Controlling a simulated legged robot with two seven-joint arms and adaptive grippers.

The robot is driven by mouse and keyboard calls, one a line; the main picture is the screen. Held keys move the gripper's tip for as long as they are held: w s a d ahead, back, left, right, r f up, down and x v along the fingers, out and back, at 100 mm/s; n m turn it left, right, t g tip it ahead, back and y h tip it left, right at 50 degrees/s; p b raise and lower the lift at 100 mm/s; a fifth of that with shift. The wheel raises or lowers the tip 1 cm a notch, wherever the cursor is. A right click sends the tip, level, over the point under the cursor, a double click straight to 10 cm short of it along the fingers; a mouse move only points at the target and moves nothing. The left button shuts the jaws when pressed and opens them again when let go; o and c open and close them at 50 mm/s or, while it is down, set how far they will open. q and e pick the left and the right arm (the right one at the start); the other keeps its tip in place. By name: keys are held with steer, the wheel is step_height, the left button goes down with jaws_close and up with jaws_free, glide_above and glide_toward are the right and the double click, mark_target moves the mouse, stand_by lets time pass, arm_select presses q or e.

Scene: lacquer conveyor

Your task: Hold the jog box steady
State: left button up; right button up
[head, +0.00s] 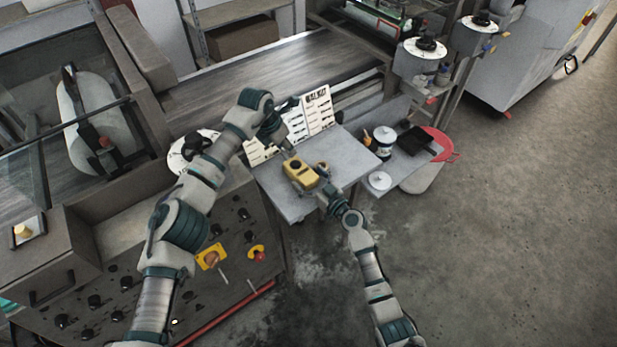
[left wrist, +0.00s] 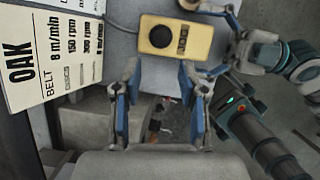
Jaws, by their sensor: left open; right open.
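The yellow jog box (head: 300,173) sits on the grey table, with a dark round knob on its top. In the left wrist view the jog box (left wrist: 177,36) lies just beyond my left fingertips, with a cable at its left end. My left gripper (head: 286,151) is open at the box's far side; its spread fingers (left wrist: 160,78) have nothing between them. My right gripper (head: 322,180) is at the box's right end, and it also shows in the left wrist view (left wrist: 214,18). It is open; whether its fingers touch the box I cannot tell.
A white card board (head: 318,110) stands at the table's back; its OAK card (left wrist: 50,55) is close left of my left gripper. The grey table (head: 345,160) has free room right of the box. A control panel (head: 225,235) with knobs is at left.

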steer(key=c, duration=1.3)
arm_select(q)
jaws_close()
arm_select(e)
steer(key=shift+c, duration=0.6)
